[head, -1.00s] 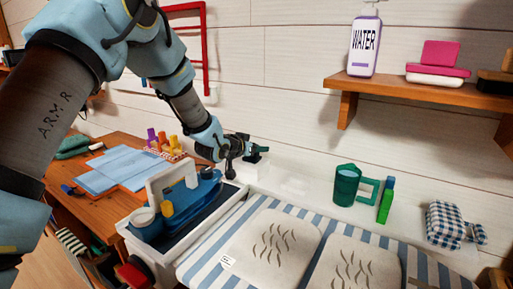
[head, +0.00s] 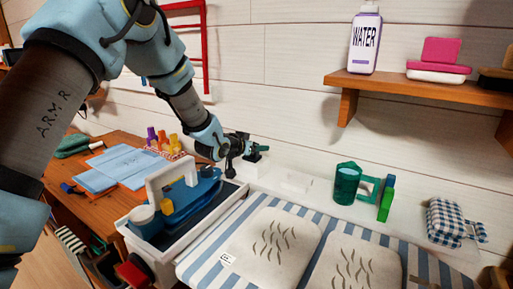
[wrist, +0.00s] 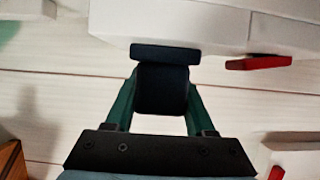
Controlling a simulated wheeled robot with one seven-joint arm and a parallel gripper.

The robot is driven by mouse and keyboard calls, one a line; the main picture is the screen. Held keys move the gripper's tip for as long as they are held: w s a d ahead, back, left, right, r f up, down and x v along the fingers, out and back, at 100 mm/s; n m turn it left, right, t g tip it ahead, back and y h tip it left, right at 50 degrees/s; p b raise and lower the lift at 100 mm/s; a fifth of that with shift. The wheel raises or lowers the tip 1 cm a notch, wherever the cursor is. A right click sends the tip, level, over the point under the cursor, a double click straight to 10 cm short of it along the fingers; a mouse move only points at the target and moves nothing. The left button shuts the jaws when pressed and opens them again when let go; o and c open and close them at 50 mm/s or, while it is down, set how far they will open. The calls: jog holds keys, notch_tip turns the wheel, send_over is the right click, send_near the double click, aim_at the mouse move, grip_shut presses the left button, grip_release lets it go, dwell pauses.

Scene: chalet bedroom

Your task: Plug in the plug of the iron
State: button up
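My gripper (head: 250,150) reaches to the wall side, just above the white ledge. In the wrist view its green fingers (wrist: 160,95) are closed on both sides of a dark block, which looks like the plug (wrist: 162,88). The plug's wide dark end faces a white box-like body at the top of that view (wrist: 190,22); I cannot tell whether they touch. In the head view a small white block (head: 255,168) sits just below my gripper. A blue body that may be the iron (head: 192,196) lies in the white tray. No cord or socket holes can be made out.
The white tray (head: 232,203) stands left of a striped board with pads (head: 225,262). A low white piece (head: 297,181), a green mug (head: 347,183) and a checked cloth item (head: 452,222) lie along the ledge. A wooden shelf (head: 420,90) juts out above right.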

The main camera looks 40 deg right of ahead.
jog(key=o, duration=0.5)
jog(key=shift+a, duration=0.1)
jog(key=b+v, duration=0.2)
jog(key=v, duration=0.8)
jog(key=shift+a+r+b, duration=0.15)
jog(key=shift+a+b, duration=0.1)
jog(key=shift+b, duration=0.05)
